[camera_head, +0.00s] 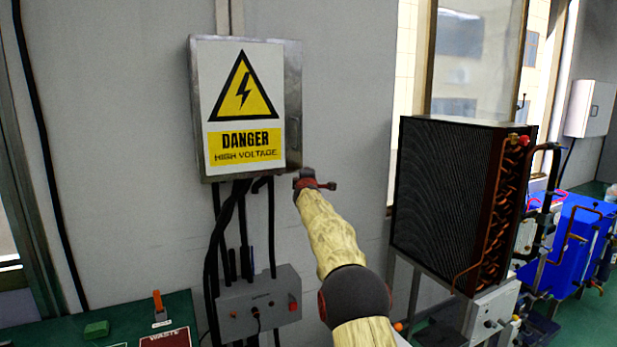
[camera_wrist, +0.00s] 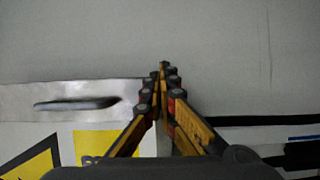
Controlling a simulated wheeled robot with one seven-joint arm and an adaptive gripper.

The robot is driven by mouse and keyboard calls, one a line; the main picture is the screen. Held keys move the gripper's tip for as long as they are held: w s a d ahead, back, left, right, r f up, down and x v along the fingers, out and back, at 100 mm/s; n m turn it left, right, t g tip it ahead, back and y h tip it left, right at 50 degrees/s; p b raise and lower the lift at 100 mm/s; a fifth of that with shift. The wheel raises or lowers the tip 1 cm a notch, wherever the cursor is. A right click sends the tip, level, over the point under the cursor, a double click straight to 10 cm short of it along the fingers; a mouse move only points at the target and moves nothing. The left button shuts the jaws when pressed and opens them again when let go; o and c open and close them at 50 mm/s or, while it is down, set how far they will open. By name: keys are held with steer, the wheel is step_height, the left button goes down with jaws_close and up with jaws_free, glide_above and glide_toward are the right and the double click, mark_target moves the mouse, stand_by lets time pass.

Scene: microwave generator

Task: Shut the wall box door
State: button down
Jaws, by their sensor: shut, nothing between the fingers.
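The wall box (camera_head: 246,110) is a grey metal cabinet mounted on the wall. Its door (camera_head: 292,95) carries a white sign with a yellow high-voltage warning and looks flush or nearly flush with the box; I cannot tell if a small gap is left. A handle (camera_head: 295,131) is on the door's right side. The wrist view shows the handle (camera_wrist: 77,103) and a bare metal strip of the door (camera_wrist: 100,88) at left. My gripper (camera_head: 305,174) is at the box's lower right corner; contact is unclear. Its fingers (camera_wrist: 164,72) are shut together and empty, beside the door's edge.
Black cables run down from the box to a grey control box (camera_head: 258,303). A large finned radiator unit (camera_head: 445,195) stands to the right of my arm. A green bench (camera_head: 110,325) is at lower left. The wall right of the box is bare.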

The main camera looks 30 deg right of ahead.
steer(key=s+d+b, duration=0.3)
steer(key=s+d, duration=0.3)
steer(key=s, duration=0.2)
steer(key=shift+s+f, duration=0.25)
steer(key=shift+s, duration=0.15)
